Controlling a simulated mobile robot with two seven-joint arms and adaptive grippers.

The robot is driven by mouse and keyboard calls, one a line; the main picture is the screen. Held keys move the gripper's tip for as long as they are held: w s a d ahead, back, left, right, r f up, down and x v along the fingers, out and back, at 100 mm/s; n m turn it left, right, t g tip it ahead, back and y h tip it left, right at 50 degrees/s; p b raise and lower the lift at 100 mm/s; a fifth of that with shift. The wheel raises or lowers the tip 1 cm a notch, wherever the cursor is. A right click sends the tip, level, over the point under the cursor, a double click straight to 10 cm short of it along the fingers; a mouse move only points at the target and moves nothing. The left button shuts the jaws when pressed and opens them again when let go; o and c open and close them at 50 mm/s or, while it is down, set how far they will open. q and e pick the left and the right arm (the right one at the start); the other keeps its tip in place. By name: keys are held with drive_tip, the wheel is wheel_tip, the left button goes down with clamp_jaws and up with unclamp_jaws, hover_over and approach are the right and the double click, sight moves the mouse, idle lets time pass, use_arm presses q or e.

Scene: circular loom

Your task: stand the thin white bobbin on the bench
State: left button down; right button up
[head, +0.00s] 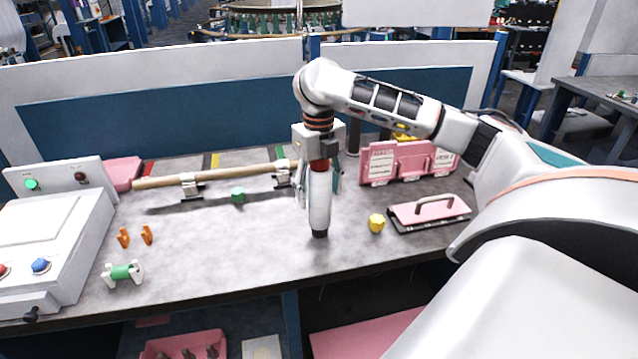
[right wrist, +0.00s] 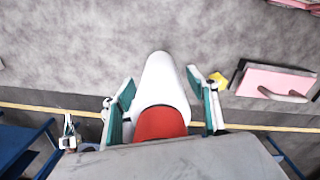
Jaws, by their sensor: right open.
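The thin white bobbin (head: 320,205) is upright at the middle of the bench (head: 262,232), with a red upper part and a dark lower end that appears to meet the bench top. My right gripper (head: 319,182) points down over its upper part, with a finger on each side. In the right wrist view, the bobbin (right wrist: 162,85) lies between the open fingers of the right gripper (right wrist: 164,95), red part nearest the palm, with narrow gaps visible at both sides. My left gripper is not in view.
A yellow piece (head: 376,223) and a pink plate with a handle (head: 430,212) lie right of the bobbin. A wooden rod (head: 225,173) on supports and a green piece (head: 238,195) are left. A control box (head: 50,240) fills the left end.

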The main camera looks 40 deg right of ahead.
wheel_tip(320, 180, up, 12)
idle(0.6)
idle(0.5)
